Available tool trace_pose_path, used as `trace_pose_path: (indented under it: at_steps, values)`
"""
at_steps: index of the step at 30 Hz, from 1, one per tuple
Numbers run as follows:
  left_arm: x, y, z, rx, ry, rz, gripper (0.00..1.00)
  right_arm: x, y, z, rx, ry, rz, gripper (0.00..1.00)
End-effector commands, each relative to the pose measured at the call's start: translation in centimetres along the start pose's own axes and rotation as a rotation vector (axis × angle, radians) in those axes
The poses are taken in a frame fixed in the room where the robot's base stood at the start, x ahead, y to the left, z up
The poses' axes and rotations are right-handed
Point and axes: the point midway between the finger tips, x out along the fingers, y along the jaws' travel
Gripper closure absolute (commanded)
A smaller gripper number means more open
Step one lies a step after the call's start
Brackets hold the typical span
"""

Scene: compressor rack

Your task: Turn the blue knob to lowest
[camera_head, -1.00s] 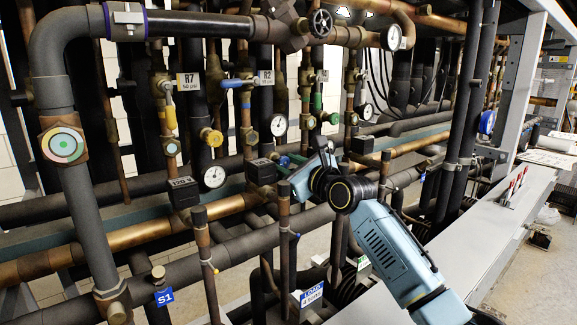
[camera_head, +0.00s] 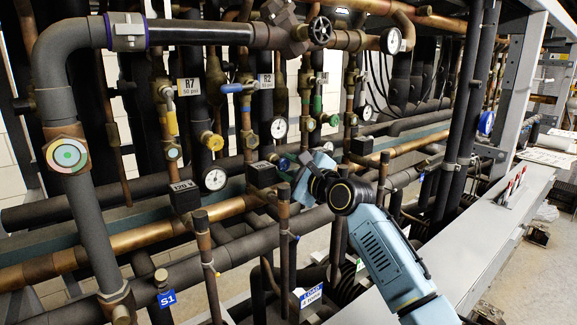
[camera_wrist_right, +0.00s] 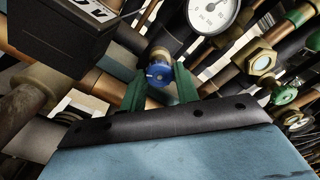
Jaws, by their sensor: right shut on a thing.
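The small round blue knob (camera_wrist_right: 158,74) is on a brass valve stem and sits between the two green fingers of my right gripper (camera_wrist_right: 160,80) in the right wrist view. The fingers flank it on both sides and are shut on it. A pale mark shows on the knob's face. In the head view the knob (camera_head: 283,163) is small, at the tip of my right gripper (camera_head: 289,165), whose fingers are partly hidden by my wrist. My left gripper is not in view.
A black box (camera_head: 262,174) is close to the left of the right gripper; it also fills the upper left of the wrist view (camera_wrist_right: 60,35). A dial gauge (camera_wrist_right: 212,12) and a green knob (camera_wrist_right: 285,93) are to the right. Copper and black pipes crowd around.

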Motion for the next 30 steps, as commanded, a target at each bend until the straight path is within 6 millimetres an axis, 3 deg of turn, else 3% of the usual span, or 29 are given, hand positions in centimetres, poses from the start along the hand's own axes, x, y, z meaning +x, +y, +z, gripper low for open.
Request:
trace_pose_path:
  at_steps: [9, 23, 24, 28, 30]
  values:
    - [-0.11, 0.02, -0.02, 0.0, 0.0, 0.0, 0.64, 0.0, 0.02, -0.07, -0.108, 0.001, 0.001, 0.92]
    - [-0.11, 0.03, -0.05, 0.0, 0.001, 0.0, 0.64, 0.0, 0.03, -0.07, -0.124, 0.001, 0.002, 0.92]
    - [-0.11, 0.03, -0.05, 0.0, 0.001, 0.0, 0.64, 0.0, 0.04, -0.07, -0.124, 0.001, 0.002, 0.67]
    - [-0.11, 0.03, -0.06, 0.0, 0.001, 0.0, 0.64, 0.0, 0.03, -0.07, -0.124, 0.001, 0.001, 0.5]
    - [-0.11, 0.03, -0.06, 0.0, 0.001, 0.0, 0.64, 0.0, 0.02, -0.06, -0.124, 0.001, 0.001, 0.48]
